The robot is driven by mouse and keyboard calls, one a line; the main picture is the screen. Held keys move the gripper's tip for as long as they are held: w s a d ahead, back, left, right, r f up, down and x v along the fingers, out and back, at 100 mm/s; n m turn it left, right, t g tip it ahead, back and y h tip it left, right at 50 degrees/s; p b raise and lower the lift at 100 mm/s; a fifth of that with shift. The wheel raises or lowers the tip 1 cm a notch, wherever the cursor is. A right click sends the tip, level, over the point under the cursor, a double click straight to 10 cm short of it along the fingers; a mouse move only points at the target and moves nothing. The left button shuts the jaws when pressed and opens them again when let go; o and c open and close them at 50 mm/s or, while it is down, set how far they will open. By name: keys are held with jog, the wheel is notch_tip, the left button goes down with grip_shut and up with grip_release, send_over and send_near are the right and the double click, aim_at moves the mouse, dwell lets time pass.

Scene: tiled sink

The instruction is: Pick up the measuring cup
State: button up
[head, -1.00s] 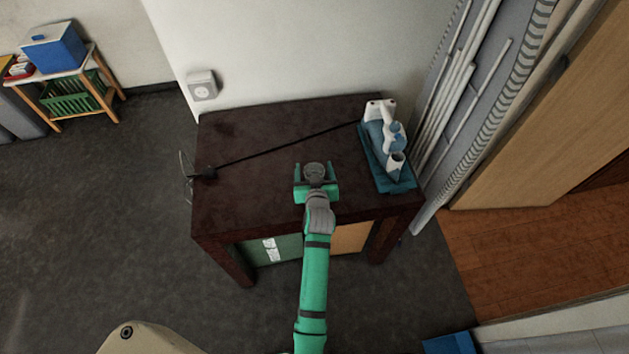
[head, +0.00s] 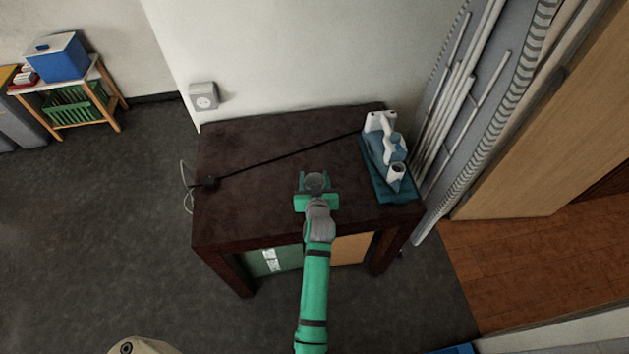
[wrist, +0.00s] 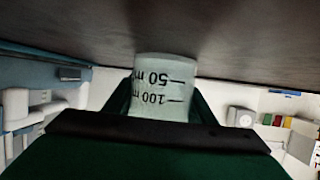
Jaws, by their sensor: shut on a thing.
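The measuring cup (wrist: 163,85) is a small translucent cup with black 50 and 100 ml marks, which read upside down in the wrist view. In the head view the cup (head: 316,181) is a small grey round shape between my green fingers. My gripper (head: 315,184) is shut on it, one finger on each side, over the front middle of the dark table (head: 262,150). In the wrist view my gripper (wrist: 163,100) hides the lower part of the picture. I cannot tell whether the cup touches the tabletop.
A black cord (head: 280,158) crosses the table towards the left edge. The wall (head: 290,60) is behind the table. The tabletop left of my gripper is mostly clear.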

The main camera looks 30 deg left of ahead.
jog(key=shift+r, duration=1.45)
jog(key=a+r+v, duration=0.2)
jog(key=r+v, duration=0.1)
jog(key=v, duration=1.3)
jog(key=shift+r, duration=0.25)
